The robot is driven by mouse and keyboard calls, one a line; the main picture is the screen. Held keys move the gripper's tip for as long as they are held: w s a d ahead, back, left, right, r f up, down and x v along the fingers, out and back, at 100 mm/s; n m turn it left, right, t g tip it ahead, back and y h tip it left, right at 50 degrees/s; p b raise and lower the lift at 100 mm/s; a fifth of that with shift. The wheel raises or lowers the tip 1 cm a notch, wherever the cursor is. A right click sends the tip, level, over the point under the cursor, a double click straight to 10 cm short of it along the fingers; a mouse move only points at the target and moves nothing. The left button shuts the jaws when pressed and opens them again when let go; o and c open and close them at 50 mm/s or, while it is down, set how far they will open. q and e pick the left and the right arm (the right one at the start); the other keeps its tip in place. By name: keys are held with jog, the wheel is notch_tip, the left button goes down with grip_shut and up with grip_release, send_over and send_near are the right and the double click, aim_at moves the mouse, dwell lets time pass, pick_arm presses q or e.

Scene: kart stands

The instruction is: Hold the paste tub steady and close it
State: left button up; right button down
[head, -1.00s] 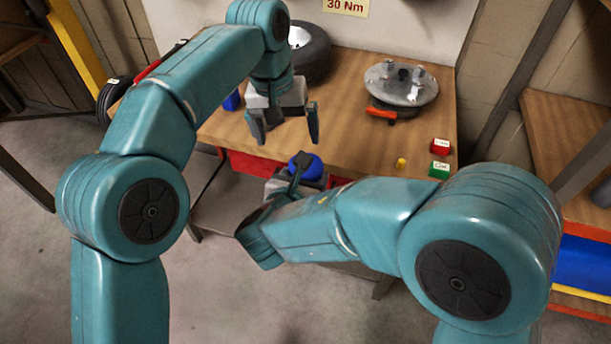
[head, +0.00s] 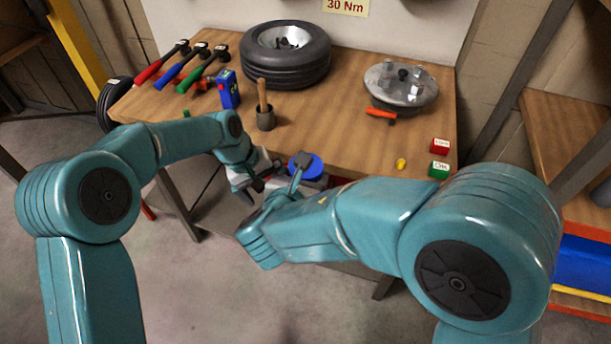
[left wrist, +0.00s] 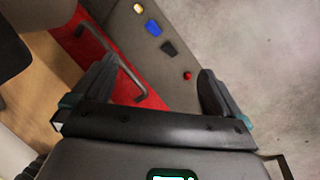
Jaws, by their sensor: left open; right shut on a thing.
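A round blue thing (head: 312,168) shows at the table's front edge in the head view. My right gripper (head: 300,162) is shut on it, its dark fingers over the top. I cannot tell whether this is the tub or only its lid, as my right arm hides what is below. My left gripper (head: 258,184) is open, just left of the blue thing, low by the table's front. In the left wrist view, my left gripper (left wrist: 155,88) has its fingers spread wide with nothing between them. The blue thing is not recognisable there.
A dark cup (head: 265,120) with a wooden handle in it stands on the table (head: 330,125). Behind are a tyre (head: 285,68), a blue box (head: 229,90), and a metal hub (head: 400,90). A red drawer (left wrist: 95,55) with a bar handle is below my left gripper.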

pick_arm(q)
jog(key=s+f, duration=0.5)
jog(key=f, duration=0.4)
jog(key=shift+a+f+m, duration=0.25)
jog(key=shift+a+m, duration=0.05)
jog(key=shift+a, duration=0.15)
jog(key=s+a+f, duration=0.1)
jog(key=s+f, duration=0.4)
jog(key=s, duration=0.6)
jog(key=s+a+f+m, duration=0.1)
jog(key=s+f, duration=0.5)
jog(key=s, duration=0.5)
jog(key=shift+f, duration=0.15)
